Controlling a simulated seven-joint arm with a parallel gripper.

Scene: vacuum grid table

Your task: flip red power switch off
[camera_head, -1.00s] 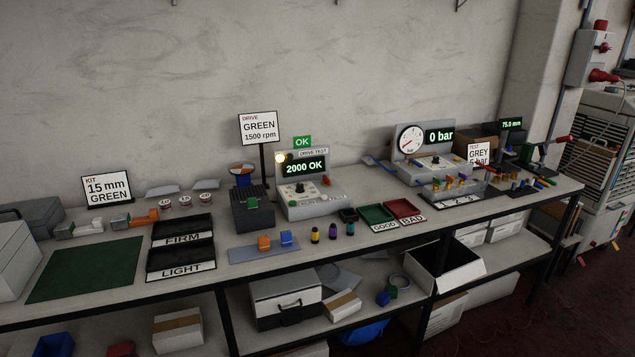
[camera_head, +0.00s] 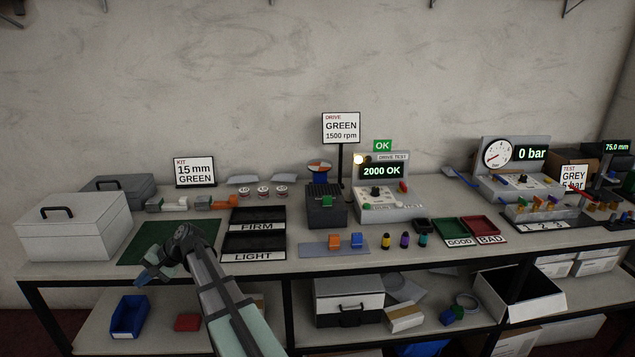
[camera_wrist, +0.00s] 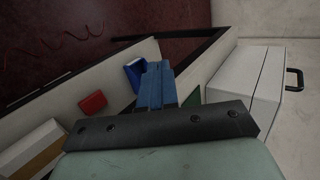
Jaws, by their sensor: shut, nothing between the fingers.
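The drive test box (camera_head: 392,208) stands at the middle back of the table. My gripper (camera_head: 145,276) is at the left, near the green mat, well away from the box. Its blue fingers (camera_wrist: 155,72) are together and empty in the wrist view.
A white lidded box (camera_head: 72,228) stands left of the green mat (camera_head: 150,248). FIRM and LIGHT trays (camera_head: 255,238), a dark block and small coloured parts lie between my gripper and the drive test box. Below is a shelf with a blue bin (camera_head: 130,315).

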